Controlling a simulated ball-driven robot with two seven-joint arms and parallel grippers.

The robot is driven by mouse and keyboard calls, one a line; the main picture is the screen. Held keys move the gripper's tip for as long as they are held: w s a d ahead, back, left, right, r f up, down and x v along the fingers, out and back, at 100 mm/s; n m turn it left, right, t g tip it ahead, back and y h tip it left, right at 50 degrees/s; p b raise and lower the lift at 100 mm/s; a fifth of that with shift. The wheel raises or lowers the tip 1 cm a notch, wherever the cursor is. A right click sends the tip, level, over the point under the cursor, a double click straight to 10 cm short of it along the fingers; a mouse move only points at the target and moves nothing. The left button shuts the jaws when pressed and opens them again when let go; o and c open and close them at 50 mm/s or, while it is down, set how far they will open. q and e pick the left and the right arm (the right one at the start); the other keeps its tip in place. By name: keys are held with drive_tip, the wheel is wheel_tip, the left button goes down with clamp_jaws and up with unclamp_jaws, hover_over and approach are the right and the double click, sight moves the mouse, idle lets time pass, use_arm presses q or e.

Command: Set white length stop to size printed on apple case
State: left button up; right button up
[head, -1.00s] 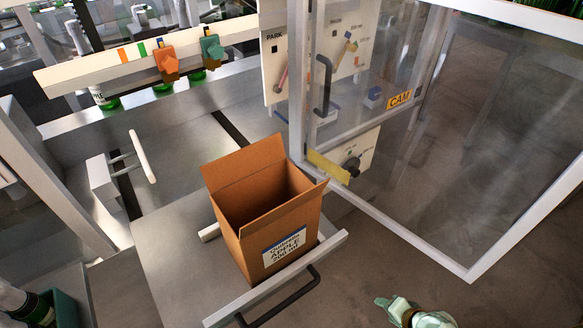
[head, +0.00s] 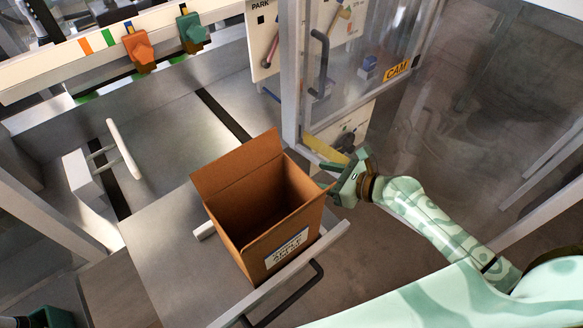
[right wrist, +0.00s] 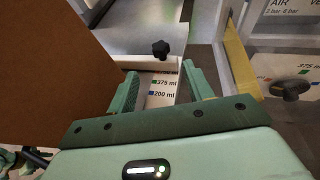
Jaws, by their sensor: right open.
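The apple case (head: 262,215) is an open brown cardboard box on a grey metal plate. Its label (head: 288,248) shows APPLE and what looks like 200 ml. In the right wrist view the case's brown wall (right wrist: 50,60) fills the left. A white bar (right wrist: 125,63) with a black knob (right wrist: 160,48) lies ahead there, possibly the white length stop. Below it is a size scale (right wrist: 163,85), green mark 375 ml and blue mark 200 ml. My right gripper (head: 340,186) is open and empty, just right of the case; its fingers (right wrist: 161,90) frame the scale.
A clear framed door (head: 400,100) with a black handle (head: 319,62) stands behind my right gripper. A yellow strip (head: 325,150) is close to the fingers. A black handle (head: 290,295) runs along the plate's front. A white pusher-like bar (head: 124,150) stands left.

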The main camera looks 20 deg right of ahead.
drive_tip(key=b+x, duration=0.2)
drive_tip(key=x, duration=0.7)
drive_tip(key=shift+s+f, duration=0.1)
drive_tip(key=shift+f, duration=0.1)
drive_tip(key=shift+w+a+f, duration=0.1)
drive_tip(key=shift+w+a, duration=0.1)
drive_tip(key=shift+w, duration=0.15)
use_arm(q)
drive_tip(key=f, duration=0.1)
drive_tip(key=w+f, duration=0.1)
drive_tip(key=shift+f, duration=0.35)
use_arm(e)
drive_tip(key=shift+c, duration=0.2)
